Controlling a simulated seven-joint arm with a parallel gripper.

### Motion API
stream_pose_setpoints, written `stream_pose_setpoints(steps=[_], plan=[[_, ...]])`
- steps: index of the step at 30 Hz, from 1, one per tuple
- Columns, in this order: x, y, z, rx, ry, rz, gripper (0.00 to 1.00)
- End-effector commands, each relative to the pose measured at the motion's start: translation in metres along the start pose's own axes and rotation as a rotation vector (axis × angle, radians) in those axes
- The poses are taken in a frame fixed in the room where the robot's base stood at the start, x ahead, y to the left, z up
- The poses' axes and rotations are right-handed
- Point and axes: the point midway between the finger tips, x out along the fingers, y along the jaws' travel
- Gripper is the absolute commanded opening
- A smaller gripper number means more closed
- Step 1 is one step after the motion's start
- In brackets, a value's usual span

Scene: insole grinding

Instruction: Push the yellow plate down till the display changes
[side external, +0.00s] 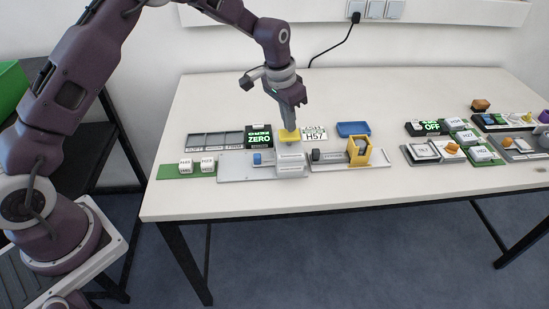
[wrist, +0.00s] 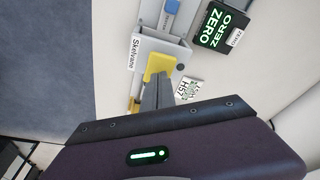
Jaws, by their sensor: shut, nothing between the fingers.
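The yellow plate (side external: 290,135) is at the back of a light grey device on the table. My gripper (side external: 297,127) points down at it, its fingers shut with nothing between them. In the wrist view the yellow plate (wrist: 160,64) shows just beyond my fingertips (wrist: 158,77), which overlap its near part. I cannot tell whether they touch it or sit just above. The black display (side external: 259,138) left of the plate reads "ZERO" in green. The wrist view also shows this display (wrist: 220,25) reading "ZERO".
A white "H57" card (side external: 314,133) lies right of the plate, with a blue tray (side external: 353,129) farther right. A yellow holder (side external: 359,151) stands on a grey base. White blocks (side external: 185,166) sit on a green strip at left. The table's back is clear.

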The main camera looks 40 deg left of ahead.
Motion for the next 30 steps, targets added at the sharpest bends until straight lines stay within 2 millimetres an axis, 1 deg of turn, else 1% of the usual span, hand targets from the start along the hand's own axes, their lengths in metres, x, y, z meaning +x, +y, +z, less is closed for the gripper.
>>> stream_pose_setpoints(steps=[30], plan=[[0.018, 0.000, 0.004, 0.000, 0.000, 0.000, 0.00]])
